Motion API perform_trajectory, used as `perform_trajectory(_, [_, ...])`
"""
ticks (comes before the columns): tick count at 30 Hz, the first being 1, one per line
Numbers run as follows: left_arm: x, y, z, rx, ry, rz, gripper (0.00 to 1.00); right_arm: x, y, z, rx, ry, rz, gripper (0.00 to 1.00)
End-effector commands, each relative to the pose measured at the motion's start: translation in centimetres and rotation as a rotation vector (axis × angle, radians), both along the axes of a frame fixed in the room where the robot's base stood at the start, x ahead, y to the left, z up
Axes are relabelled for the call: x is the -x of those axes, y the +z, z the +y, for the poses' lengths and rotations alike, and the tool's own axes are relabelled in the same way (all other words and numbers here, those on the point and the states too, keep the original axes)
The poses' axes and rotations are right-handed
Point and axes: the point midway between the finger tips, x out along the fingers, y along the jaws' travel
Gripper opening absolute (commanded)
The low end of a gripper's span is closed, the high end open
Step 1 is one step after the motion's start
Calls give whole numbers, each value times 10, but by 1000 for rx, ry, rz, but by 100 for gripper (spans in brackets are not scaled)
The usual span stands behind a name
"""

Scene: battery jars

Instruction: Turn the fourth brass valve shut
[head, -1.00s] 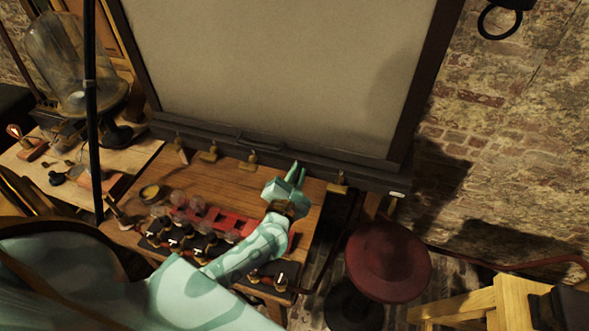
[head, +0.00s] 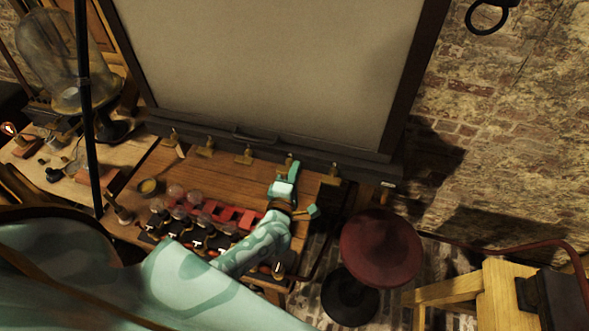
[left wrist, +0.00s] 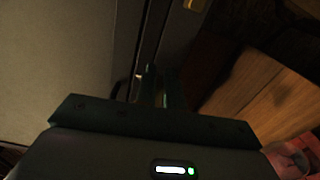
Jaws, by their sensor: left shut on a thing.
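A row of brass valves runs along the dark ledge under the large pale panel in the head view. The first (head: 172,138), second (head: 206,148), third (head: 247,156) and fifth (head: 332,176) stand clear of my gripper. The fourth valve (head: 289,160) is mostly hidden behind my left gripper (head: 292,168), whose fingers are shut on it. In the dark left wrist view the fingers (left wrist: 160,85) are close together in front of the ledge. What lies between them is too dark to make out, so the angle of the handle cannot be told. My right gripper is not in view.
Glass jars (head: 192,196) and a red rack (head: 230,214) stand on the wooden table (head: 215,175) below the valves, beside my left forearm. A round dark red stool (head: 380,248) stands on the right. A wooden stand is at lower right.

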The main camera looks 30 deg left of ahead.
Motion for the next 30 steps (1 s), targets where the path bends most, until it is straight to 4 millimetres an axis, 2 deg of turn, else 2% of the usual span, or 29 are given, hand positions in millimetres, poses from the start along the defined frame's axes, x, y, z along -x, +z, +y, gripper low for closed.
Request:
perform_trajectory(9, [0, -3, -1, -80, 0, 22, 0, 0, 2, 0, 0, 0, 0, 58])
perform_trajectory(22, [0, -4, 0, -89, -1, 24, 0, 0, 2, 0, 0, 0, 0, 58])
perform_trajectory(24, [0, -4, 0, -88, -1, 24, 24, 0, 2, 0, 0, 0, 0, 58])
perform_trajectory(25, [0, -3, 0, -88, -1, 24, 32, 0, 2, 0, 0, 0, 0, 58])
perform_trajectory(30, [0, -3, 0, -87, 0, 23, 32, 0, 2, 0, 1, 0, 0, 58])
